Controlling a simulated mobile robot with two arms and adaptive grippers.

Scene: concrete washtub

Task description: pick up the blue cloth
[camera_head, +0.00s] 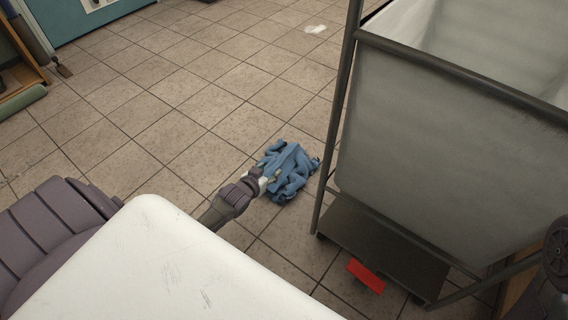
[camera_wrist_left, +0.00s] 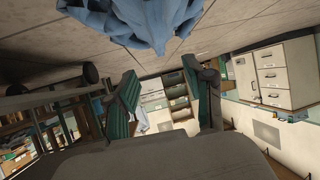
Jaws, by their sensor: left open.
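The blue cloth (camera_head: 290,170) lies crumpled on the tiled floor near the middle of the head view, just left of the cart's front post. It also shows at the top edge of the left wrist view (camera_wrist_left: 140,18), partly cut off. My left gripper (camera_head: 265,181) is at the near left side of the cloth in the head view. Its fingers (camera_wrist_left: 168,84) are open in the left wrist view, with no cloth between them. I cannot tell whether a fingertip touches the cloth.
A cart with a grey-white bin (camera_head: 440,150) and dark metal frame stands close to the right of the cloth. A red object (camera_head: 366,276) is at its base. A white patch (camera_head: 315,29) lies on the floor farther back. The floor left of the cloth is clear.

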